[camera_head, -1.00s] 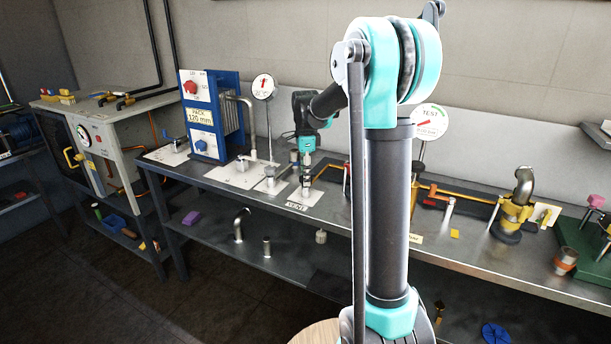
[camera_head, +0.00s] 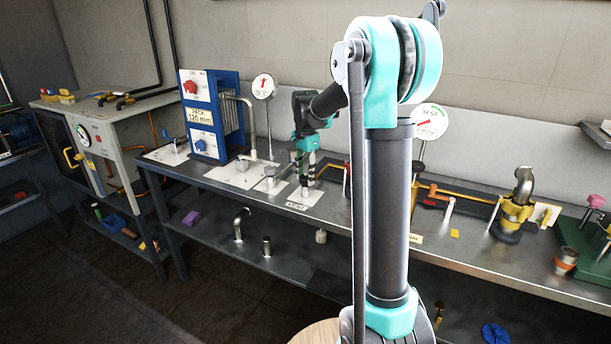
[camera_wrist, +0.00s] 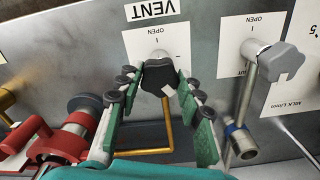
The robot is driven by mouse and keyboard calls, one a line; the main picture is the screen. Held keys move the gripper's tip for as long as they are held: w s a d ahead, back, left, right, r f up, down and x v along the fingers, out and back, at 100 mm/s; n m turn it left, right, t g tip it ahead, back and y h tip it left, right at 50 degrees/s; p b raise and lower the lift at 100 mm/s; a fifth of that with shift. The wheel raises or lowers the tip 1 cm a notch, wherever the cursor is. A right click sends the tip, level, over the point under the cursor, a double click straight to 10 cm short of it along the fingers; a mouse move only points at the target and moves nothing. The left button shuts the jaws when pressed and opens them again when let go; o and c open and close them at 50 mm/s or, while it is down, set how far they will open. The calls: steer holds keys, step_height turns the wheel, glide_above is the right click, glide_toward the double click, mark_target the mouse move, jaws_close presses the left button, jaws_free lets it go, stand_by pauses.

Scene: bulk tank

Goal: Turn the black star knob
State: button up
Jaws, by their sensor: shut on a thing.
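The black star knob (camera_wrist: 160,77) sits on a white plate marked OPEN under the VENT label (camera_wrist: 152,9) in the wrist view. My gripper (camera_wrist: 152,86) has its green-padded fingers on both sides of the knob and is shut on it. In the head view my gripper (camera_head: 304,180) points down at the bench behind the VENT label (camera_head: 297,206). The knob is too small and covered there to make out.
A grey knob on a metal stem (camera_wrist: 282,62) stands close on the right in the wrist view. Red fittings (camera_wrist: 60,138) lie at lower left, and a brass bent rod (camera_wrist: 168,135) runs below the knob. A blue pack unit (camera_head: 212,115) stands left on the bench.

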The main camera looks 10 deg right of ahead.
steer(key=n, duration=0.5)
steer(key=shift+n, duration=0.3)
steer(key=n, duration=0.6)
steer(key=shift+d, duration=0.1)
steer(key=n, duration=0.5)
steer(key=shift+n, duration=0.3)
steer(key=n, duration=0.5)
steer(key=shift+n, duration=0.3)
steer(key=o, duration=1.1)
steer(key=shift+o, duration=0.2)
steer(key=shift+r, duration=0.1)
